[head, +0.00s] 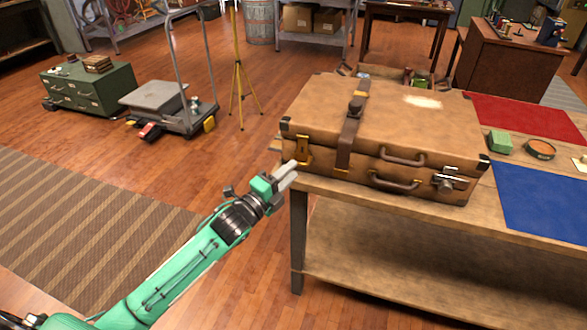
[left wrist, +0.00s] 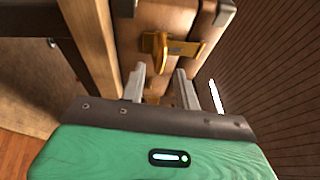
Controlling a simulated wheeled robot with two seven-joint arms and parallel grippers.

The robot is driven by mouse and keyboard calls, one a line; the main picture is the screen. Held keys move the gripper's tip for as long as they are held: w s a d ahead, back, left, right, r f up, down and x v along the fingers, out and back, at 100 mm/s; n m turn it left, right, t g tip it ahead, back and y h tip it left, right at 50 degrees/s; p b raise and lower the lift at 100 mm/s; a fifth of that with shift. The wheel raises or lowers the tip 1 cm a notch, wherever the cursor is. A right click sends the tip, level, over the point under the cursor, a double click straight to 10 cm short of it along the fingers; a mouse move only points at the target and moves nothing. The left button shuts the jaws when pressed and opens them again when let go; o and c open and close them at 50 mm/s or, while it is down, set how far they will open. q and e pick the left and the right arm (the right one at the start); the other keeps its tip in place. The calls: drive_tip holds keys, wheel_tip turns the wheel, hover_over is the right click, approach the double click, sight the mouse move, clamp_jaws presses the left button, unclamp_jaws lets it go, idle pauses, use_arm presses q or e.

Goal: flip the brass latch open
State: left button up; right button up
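A closed brown leather suitcase (head: 385,112) lies flat on a wooden table. The brass latch (head: 303,149) is on its front face near the left corner. It also shows in the left wrist view (left wrist: 182,47), with a raised knob-like part at its left end. My left gripper (head: 290,170) is just in front of and slightly left of the latch. In the left wrist view the two fingers of my left gripper (left wrist: 160,82) stand apart with nothing gripped, and the latch is just beyond their tips. I cannot tell whether a finger touches it. My right gripper is out of view.
The table (head: 390,195) has a lower shelf. A leather strap (head: 349,140), two handles and a silver latch (head: 450,180) are on the suitcase. Floor left of the table is open.

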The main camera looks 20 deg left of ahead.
use_arm(q)
drive_tip(key=shift+x, duration=1.05)
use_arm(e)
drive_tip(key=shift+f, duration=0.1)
use_arm(q)
clamp_jaws()
drive_tip(key=shift+d, duration=0.1)
